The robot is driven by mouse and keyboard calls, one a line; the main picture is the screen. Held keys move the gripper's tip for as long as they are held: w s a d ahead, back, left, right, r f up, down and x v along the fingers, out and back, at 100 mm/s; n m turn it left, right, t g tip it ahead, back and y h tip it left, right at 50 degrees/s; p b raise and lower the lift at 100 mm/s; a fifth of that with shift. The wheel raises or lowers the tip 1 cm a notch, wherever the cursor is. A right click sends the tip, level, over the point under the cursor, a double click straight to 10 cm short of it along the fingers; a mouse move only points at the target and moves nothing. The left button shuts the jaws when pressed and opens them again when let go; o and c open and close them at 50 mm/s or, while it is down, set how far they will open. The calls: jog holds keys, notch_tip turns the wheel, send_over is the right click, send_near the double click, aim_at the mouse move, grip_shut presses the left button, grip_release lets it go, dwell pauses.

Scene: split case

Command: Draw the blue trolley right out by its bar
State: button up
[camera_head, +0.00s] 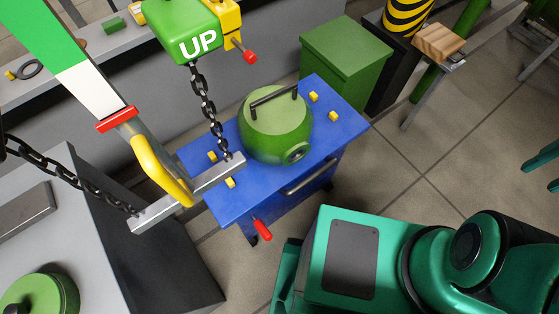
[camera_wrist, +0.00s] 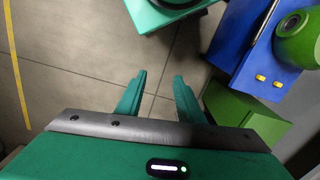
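The blue trolley (camera_head: 345,120) stands in the middle of the head view, with a dark bar (camera_head: 310,178) along its front side. A rounded green casing part (camera_head: 275,135) with a black handle sits on its top among several yellow blocks. A red lever (camera_head: 262,229) sticks out at its near corner. In the wrist view the trolley (camera_wrist: 235,35) is at upper right, and its bar (camera_wrist: 263,20) shows there too. My gripper (camera_wrist: 155,92) is open and empty above bare floor, left of the trolley and apart from the bar.
A grey lifting beam (camera_head: 155,214) with a yellow hook and chains hangs over the trolley's left side. A green box (camera_head: 345,60) stands behind the trolley, a grey cabinet (camera_head: 120,265) to its left. The tiled floor (camera_head: 400,165) right of the trolley is clear.

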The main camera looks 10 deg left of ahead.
jog(key=shift+s+r, duration=0.1)
jog(key=shift+s, duration=0.05)
dwell(0.3)
jog(key=w+a+f+n, duration=0.2)
jog(key=w+a+n, duration=0.45)
jog(key=n, duration=0.25)
jog(key=n+g+h, duration=0.1)
jog(key=n+h, duration=0.1)
jog(key=n, duration=2.3)
send_near(313, 175)
jog(key=f, duration=0.2)
jog(key=d+f, duration=0.1)
jog(key=f, duration=0.2)
jog(key=s+f, duration=0.1)
jog(key=f, duration=0.2)
jog(key=shift+d, duration=0.2)
